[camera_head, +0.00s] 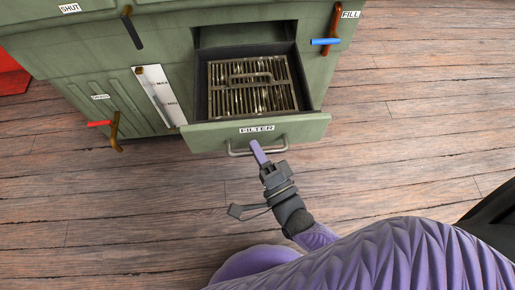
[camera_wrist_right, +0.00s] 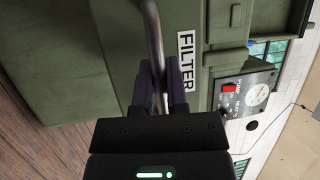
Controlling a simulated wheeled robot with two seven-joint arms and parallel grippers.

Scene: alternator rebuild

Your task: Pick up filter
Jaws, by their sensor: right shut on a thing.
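The filter (camera_head: 240,101) is a metal slatted block with a handle on top. It lies inside the open drawer (camera_head: 208,139), whose green front carries a FILTER label (camera_head: 257,129). My right gripper (camera_head: 259,155) is at the drawer front, shut on its metal bar handle (camera_head: 238,153). In the right wrist view the two fingers of my gripper (camera_wrist_right: 161,80) sit on either side of the bar (camera_wrist_right: 153,28), beside the FILTER label (camera_wrist_right: 187,62). The filter does not show in that view. My left gripper is in neither view.
The green cabinet (camera_head: 158,60) carries a blue-handled lever (camera_head: 325,42) near the FILL label, a dark lever (camera_head: 132,30), a red-handled lever (camera_head: 100,123) and a white gauge plate (camera_head: 160,95). A red object (camera_head: 12,75) stands at left. Wooden floor (camera_head: 420,130) is clear at right.

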